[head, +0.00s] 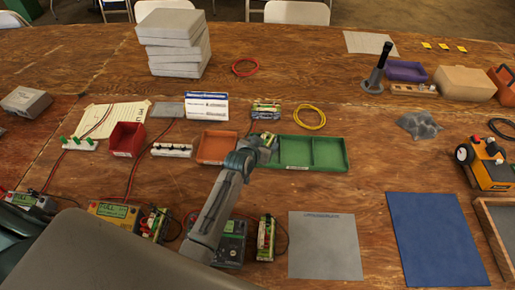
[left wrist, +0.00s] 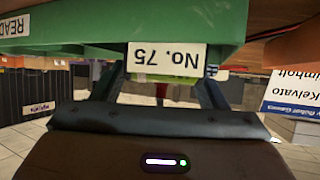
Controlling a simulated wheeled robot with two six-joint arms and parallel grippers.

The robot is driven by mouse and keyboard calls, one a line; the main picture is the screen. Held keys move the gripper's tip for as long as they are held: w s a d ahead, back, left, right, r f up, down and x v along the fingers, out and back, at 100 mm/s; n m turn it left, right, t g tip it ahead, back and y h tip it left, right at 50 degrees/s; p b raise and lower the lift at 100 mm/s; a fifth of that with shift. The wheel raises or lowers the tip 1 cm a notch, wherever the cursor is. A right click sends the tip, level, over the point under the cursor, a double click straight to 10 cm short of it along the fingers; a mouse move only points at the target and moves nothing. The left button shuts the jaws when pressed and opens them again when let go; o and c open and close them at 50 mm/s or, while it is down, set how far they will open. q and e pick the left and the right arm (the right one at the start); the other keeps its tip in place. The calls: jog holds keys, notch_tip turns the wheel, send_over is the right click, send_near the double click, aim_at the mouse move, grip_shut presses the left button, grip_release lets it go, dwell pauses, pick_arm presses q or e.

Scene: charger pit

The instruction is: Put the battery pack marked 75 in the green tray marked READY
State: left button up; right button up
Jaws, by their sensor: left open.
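My left gripper (head: 266,143) is at the tray's left compartment. In the left wrist view its open fingers (left wrist: 160,92) are apart on either side of a battery pack with a white label (left wrist: 166,58) reading No. 75. The pack appears to stand in the left compartment, its lower part hidden by the tray wall. The arm hides most of it in the head view. My right gripper is out of view.
An orange tray (head: 215,147) and a red bin (head: 127,138) stand to the left. Other battery packs stand behind the green tray (head: 265,109) and in front of it (head: 266,238). A yellow cable coil (head: 309,117) lies behind. A grey mat (head: 324,246) lies in front.

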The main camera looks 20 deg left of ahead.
pick_arm(q)
jog(key=b+v, duration=0.1)
jog(key=v, duration=1)
jog(key=shift+s, duration=0.25)
jog(key=shift+a, duration=0.1)
